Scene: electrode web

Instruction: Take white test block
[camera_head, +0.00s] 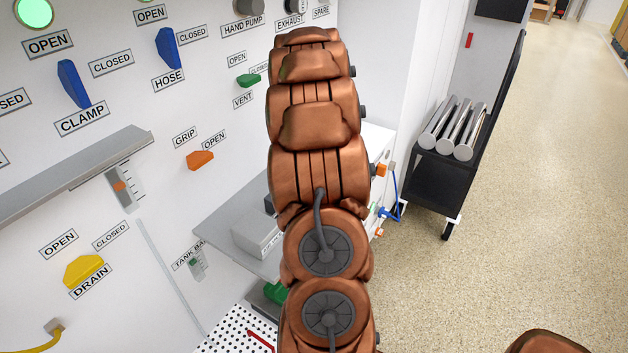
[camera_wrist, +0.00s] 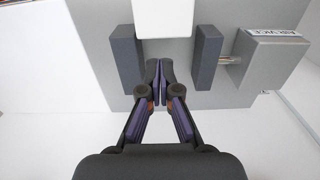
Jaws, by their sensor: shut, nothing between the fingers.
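A white block (camera_wrist: 162,18), which looks like the white test block, shows at the top edge of the wrist view, partly cut off. It sits between two dark grey upright blocks, the left one (camera_wrist: 126,58) and the right one (camera_wrist: 206,55). My gripper (camera_wrist: 160,70) is shut and empty. Its fingertips point toward the white block, just below it in the picture; I cannot tell the gap in depth. In the head view my arm hides the gripper and the white block.
A labelled grey box (camera_wrist: 268,62) stands right of the dark blocks in the wrist view. In the head view a grey shelf (camera_head: 222,225) juts from the panel wall beside my arm. A black cart (camera_head: 440,180) with metal cylinders stands right; the floor (camera_head: 530,200) there is clear.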

